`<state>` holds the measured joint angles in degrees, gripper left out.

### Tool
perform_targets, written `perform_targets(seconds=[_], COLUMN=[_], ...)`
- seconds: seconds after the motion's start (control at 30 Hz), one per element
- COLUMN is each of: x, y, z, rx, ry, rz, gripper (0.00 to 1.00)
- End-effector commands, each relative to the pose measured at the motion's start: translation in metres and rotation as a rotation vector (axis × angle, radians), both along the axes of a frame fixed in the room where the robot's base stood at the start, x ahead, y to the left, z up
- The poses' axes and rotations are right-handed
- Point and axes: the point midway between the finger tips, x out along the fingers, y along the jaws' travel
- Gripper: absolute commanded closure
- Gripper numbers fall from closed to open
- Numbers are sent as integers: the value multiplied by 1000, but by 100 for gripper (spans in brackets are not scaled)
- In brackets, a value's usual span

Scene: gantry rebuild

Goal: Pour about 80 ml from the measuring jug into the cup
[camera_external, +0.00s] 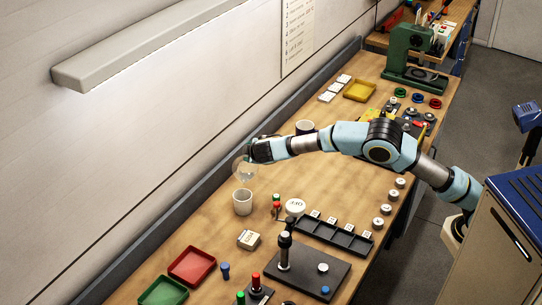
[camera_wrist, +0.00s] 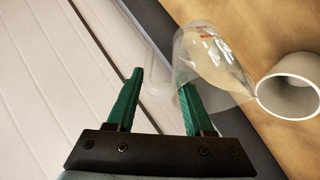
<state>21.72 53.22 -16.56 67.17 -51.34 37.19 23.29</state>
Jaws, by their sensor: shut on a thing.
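The clear measuring jug (camera_external: 244,171) is in my gripper (camera_external: 256,153), above the cup (camera_external: 242,203) in the external view. In the wrist view the jug (camera_wrist: 214,62) is tilted, its lip towards the white cup (camera_wrist: 289,88) and close to its rim. I cannot tell if lip and rim touch. My gripper's green fingers (camera_wrist: 162,80) are shut on the jug's see-through side or handle; which part is unclear. The cup stands upright on the bench.
Red (camera_external: 192,265) and green trays are at the front left. The wall runs close on the left.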

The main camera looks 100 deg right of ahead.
Motion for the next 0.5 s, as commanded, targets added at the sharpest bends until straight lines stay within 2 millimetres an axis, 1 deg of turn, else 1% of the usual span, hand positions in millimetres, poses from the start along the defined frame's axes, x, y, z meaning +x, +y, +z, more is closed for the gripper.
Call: perform_targets(seconds=[0.03, 0.5], x=[2, 4], y=[3, 7], z=[0, 4], rx=[-8, -67], ry=[2, 25], rz=[4, 3], gripper=[100, 100])
